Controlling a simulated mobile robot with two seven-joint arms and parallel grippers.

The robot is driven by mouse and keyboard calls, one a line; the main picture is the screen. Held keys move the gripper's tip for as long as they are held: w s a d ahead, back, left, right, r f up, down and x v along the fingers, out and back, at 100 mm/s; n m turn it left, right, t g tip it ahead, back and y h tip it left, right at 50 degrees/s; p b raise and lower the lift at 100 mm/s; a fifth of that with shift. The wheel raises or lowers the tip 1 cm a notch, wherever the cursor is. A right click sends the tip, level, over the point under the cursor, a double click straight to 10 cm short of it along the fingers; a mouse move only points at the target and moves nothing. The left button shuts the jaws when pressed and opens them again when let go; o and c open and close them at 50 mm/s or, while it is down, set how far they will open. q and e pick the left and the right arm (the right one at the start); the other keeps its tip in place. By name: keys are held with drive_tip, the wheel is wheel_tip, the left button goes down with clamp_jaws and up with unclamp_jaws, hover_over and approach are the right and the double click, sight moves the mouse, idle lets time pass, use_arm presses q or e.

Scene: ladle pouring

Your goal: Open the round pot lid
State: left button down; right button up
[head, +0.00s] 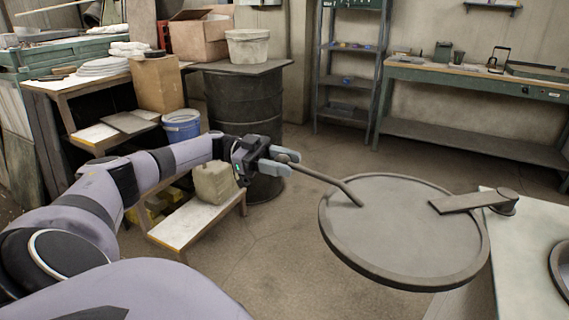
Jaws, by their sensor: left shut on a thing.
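The round lid (400,235) is a wide grey metal disc in the head view, right of centre. It hangs out to the left of a pale-topped stand (530,235). A flat hinge arm (475,202) joins the lid to a round pivot on the stand's corner. A thin bar handle (330,182) rises from the lid's left side toward my left gripper (284,160). The left gripper is shut on the bar's end. At the right edge, a dark round rim (558,268) shows in the stand's top, cut off by the frame. My right gripper is not in view.
A dark drum (243,110) with a bucket (248,46) on it stands behind my left arm. Shelves and a low bench with a canister (213,183) are at left. A workbench (475,80) lines the back right. Bare floor lies between.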

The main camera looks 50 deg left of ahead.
use_arm(q)
drive_tip(key=shift+w+a, duration=0.1)
drive_tip(key=shift+w, duration=0.1)
idle(0.5)
drive_tip(key=c, duration=0.7)
unclamp_jaws()
drive_tip(key=shift+b+v, duration=1.1)
drive_tip(key=shift+v, duration=2.45)
drive_tip(key=shift+a, duration=0.1)
